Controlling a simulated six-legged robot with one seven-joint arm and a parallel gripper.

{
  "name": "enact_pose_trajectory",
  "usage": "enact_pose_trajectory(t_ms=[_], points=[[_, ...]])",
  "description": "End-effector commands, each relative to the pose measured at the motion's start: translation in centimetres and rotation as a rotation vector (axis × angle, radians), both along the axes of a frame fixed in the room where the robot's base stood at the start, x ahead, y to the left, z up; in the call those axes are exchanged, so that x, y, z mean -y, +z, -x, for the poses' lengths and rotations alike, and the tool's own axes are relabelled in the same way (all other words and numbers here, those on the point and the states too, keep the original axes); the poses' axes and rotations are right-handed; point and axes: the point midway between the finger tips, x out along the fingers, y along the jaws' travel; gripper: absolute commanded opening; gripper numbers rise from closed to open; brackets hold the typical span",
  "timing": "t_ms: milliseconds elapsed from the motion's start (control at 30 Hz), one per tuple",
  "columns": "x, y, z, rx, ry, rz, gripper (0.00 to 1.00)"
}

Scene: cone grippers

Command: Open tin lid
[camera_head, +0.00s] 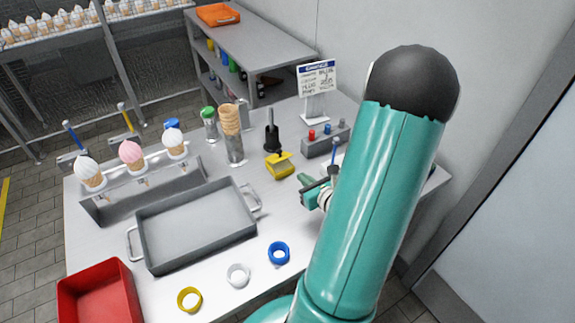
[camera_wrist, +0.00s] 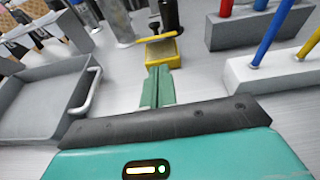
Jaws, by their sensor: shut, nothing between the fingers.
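A small yellow tin (camera_head: 279,166) stands on the grey table right of the middle, in front of a black upright tool. It also shows in the wrist view (camera_wrist: 161,54), straight ahead of my fingertips, with a dark piece over its top. I cannot tell clearly how its lid sits. My gripper (camera_head: 304,179) is in front of the tin and to its right in the head view. In the wrist view, the green fingers of my gripper (camera_wrist: 158,82) are together and empty, pointing at the tin. Their tips look close to it; contact is unclear.
A grey tray (camera_head: 199,258) with handles lies left of my gripper. A cone stack (camera_head: 231,121) stands behind the tin. A grey block with coloured knobs (camera_head: 323,139) and a white block with coloured sticks (camera_wrist: 270,78) are to the right. Coloured rings lie in front.

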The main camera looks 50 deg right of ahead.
Motion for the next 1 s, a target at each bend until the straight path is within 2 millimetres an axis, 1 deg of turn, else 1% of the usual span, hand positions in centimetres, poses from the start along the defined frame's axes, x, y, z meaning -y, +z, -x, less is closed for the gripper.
enact_pose_trajectory(t_ms=[67, 167, 267, 500, 600, 700, 800, 1000], points=[[0.4, -0.3, 0.0, 0.002, -0.017, -0.007, 0.00], [0.6, -0.5, -0.9, 0.002, -0.014, -0.006, 0.00], [1.0, -0.9, -2.3, 0.003, -0.012, -0.005, 0.00], [2.3, -2.2, -6.4, 0.002, -0.011, -0.005, 0.00], [2.7, -2.5, -7.8, 0.001, -0.012, -0.004, 0.00], [3.0, -2.8, -8.6, 0.001, -0.012, -0.004, 0.00], [3.1, -2.8, -9.0, 0.002, -0.012, -0.003, 0.00], [3.1, -2.8, -9.0, 0.002, -0.011, -0.003, 0.00]])
